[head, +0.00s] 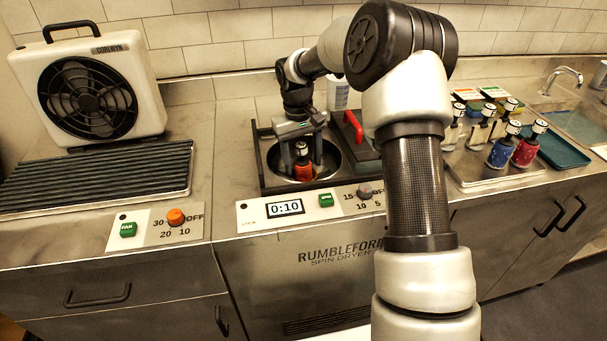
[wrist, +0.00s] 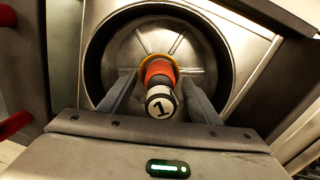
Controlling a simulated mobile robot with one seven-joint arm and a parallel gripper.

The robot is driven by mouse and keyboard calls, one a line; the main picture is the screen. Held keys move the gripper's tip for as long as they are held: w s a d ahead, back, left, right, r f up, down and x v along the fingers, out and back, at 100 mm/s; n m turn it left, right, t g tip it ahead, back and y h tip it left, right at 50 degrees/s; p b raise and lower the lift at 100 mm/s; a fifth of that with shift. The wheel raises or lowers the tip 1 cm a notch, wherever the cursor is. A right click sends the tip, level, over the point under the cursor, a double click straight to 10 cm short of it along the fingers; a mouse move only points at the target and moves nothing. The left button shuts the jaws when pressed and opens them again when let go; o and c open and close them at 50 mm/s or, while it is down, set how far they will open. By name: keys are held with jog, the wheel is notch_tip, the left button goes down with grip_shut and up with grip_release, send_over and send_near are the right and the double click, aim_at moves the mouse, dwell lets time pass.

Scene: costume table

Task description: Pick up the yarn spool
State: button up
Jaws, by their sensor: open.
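An orange-red yarn spool (head: 303,171) with a dark neck and a white cap stands in the round metal drum (head: 332,178) of the spin dryer. In the wrist view the spool (wrist: 159,70) shows its cap marked "1" toward the camera. My gripper (head: 302,163) reaches down into the drum from above. In the wrist view its two fingers (wrist: 158,84) are apart, one on each side of the spool, with the spool between them. I cannot tell whether either finger touches it. The spool's lower end is partly hidden.
The dryer's red-handled lid (head: 353,126) stands open at the drum's right. Several other spools, including a blue one (head: 504,150) and a red one (head: 528,150), stand on a tray at right. A fan (head: 90,95) and a ribbed black rack (head: 100,176) are at left.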

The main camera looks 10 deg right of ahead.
jog(key=shift+f, duration=0.45)
jog(key=c, duration=1.4)
